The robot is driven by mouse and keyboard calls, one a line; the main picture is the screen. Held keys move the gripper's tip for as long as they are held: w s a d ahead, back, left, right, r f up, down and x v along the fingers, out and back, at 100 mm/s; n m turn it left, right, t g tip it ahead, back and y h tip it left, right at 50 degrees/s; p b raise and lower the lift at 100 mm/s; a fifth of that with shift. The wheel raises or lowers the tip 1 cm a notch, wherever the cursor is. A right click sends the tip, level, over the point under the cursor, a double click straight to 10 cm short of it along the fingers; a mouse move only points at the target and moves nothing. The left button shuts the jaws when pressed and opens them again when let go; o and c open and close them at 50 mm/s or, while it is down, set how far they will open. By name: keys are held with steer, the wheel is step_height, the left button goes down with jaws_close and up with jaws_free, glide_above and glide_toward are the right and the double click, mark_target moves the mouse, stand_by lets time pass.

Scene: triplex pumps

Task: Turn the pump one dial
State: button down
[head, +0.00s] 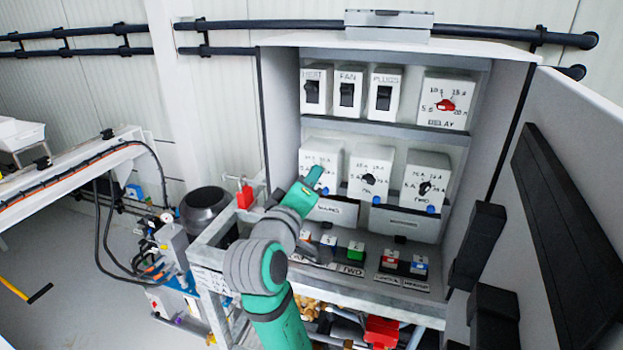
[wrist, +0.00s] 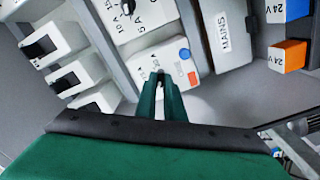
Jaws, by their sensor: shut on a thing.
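My gripper (head: 314,178) reaches up to the front of this box. In the wrist view, my gripper's two green fingers (wrist: 160,82) are close together at the face of the white dial box (wrist: 172,58), shut on the knob. A blue button shows on this box beside the fingers. The turn of the dial's pointer cannot be read.
Two similar dial boxes, a middle one (head: 370,172) and one marked TWO (head: 425,182), stand to the right. Switch boxes and a DELAY dial (head: 444,103) are above. Push buttons (head: 404,264) sit below. The open cabinet door (head: 575,190) bounds the right side.

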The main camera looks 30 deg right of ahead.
steer(key=shift+m, duration=3.2)
steer(key=c, duration=1.9)
jaws_free()
steer(key=shift+o, duration=0.2)
steer(key=shift+a, duration=0.15)
steer(key=v, duration=1)
steer(key=shift+s+a, duration=0.2)
steer(key=shift+s, duration=0.05)
steer(key=shift+w, duration=0.2)
